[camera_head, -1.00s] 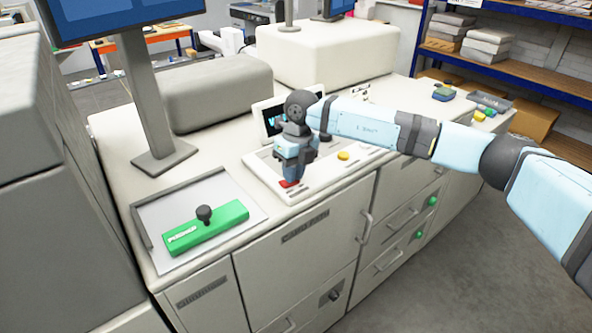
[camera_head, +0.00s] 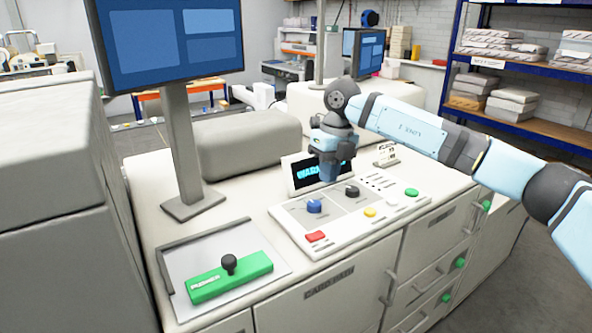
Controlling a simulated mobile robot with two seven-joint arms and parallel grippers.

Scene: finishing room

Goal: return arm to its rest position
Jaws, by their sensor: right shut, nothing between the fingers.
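My right arm comes in from the right, and its gripper (camera_head: 328,178) points down above the back of the control panel (camera_head: 340,246). The gripper is shut and empty, and it partly hides the small black display (camera_head: 302,176). The panel carries a red button (camera_head: 316,237), a blue knob (camera_head: 314,206), a black knob (camera_head: 352,191), a yellow button (camera_head: 370,212) and a green button (camera_head: 411,192). The gripper looks apart from all of them. My left gripper is not in view.
A green block with a black knob (camera_head: 230,276) lies on a grey tray (camera_head: 188,318) at the front left. A monitor on a stand (camera_head: 181,150) rises behind it. A grey cover (camera_head: 240,145) lies at the back. Shelves with stacked packs (camera_head: 513,98) stand far right.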

